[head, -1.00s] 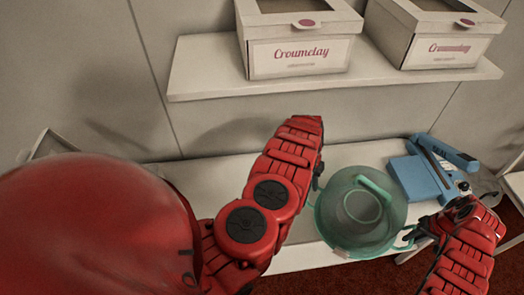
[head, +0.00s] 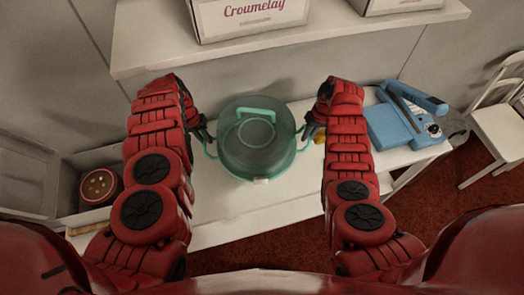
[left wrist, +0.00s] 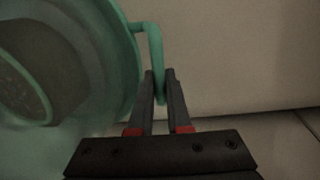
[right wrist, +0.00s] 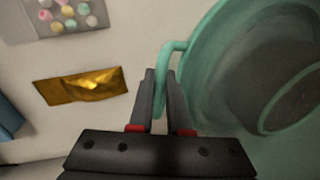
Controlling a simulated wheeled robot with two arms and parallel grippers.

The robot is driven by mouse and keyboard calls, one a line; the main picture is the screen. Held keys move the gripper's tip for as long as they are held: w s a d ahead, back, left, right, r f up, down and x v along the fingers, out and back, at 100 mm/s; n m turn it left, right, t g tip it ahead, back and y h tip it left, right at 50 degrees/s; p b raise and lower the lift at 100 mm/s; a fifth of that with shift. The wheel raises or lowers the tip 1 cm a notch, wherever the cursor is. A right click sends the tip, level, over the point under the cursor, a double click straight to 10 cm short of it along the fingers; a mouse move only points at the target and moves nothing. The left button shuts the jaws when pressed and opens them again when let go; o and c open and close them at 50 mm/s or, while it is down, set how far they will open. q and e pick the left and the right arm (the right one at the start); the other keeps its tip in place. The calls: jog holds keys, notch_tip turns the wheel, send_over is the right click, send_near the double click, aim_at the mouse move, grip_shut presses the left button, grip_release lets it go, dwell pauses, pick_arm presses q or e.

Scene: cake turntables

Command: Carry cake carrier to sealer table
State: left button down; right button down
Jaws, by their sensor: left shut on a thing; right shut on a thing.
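The cake carrier (head: 258,150) is a round teal container with a see-through lid and a handle on top. In the head view it is between my two arms, over the white table (head: 230,215). My left gripper (head: 207,135) is shut on its left side handle, which shows between the fingers in the left wrist view (left wrist: 160,85). My right gripper (head: 311,133) is shut on the right side handle, seen in the right wrist view (right wrist: 162,90). The blue sealer (head: 405,122) stands on the table to the right. I cannot tell whether the carrier touches the table.
A shelf (head: 280,45) with white cake boxes (head: 250,15) hangs behind the table. An open box with a round brown cake (head: 98,187) is at left. A gold packet (right wrist: 85,85) lies near my right gripper. A white chair (head: 500,130) stands at far right.

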pick_arm(q)
jog(key=shift+f, duration=0.15)
pick_arm(e)
jog(key=shift+f, duration=0.15)
